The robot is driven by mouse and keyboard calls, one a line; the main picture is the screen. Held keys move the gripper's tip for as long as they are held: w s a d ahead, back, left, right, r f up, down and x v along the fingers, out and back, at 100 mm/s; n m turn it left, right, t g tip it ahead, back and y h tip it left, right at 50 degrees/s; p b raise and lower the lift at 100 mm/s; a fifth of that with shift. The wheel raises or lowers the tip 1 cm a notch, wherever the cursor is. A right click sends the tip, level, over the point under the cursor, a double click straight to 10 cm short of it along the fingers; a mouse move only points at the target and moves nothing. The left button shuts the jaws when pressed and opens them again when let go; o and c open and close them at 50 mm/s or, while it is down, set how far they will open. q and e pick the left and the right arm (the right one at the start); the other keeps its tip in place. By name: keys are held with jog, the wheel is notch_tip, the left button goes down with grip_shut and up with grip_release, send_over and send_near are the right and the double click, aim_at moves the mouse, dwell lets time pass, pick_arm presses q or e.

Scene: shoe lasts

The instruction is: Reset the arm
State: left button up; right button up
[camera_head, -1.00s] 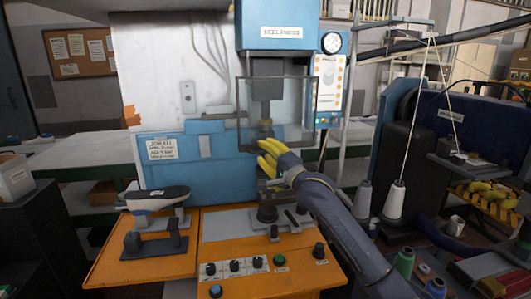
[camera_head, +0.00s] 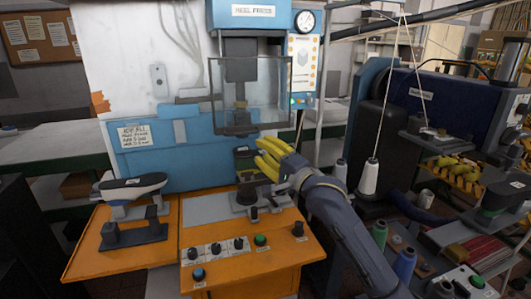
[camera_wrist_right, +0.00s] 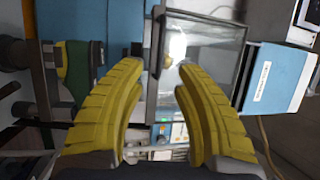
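My right gripper (camera_head: 262,158) has yellow ribbed fingers and is raised in front of the blue heel press (camera_head: 180,165). In the right wrist view its fingers (camera_wrist_right: 160,72) are spread apart with nothing between them. A dark item (camera_head: 244,158) stands at the press's work spot, just left of the fingers and partly hidden by them; I cannot tell whether they touch. My left gripper is not in view.
A shoe last (camera_head: 132,186) rests on a stand on the orange bench's left part. The press guard (camera_head: 262,95) hangs above the fingers. Knobs (camera_head: 215,249) line the front panel. Thread cones (camera_head: 369,178) and a sewing machine (camera_head: 450,100) stand right.

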jog(key=shift+s+d, duration=0.25)
jog(key=shift+f, duration=0.1)
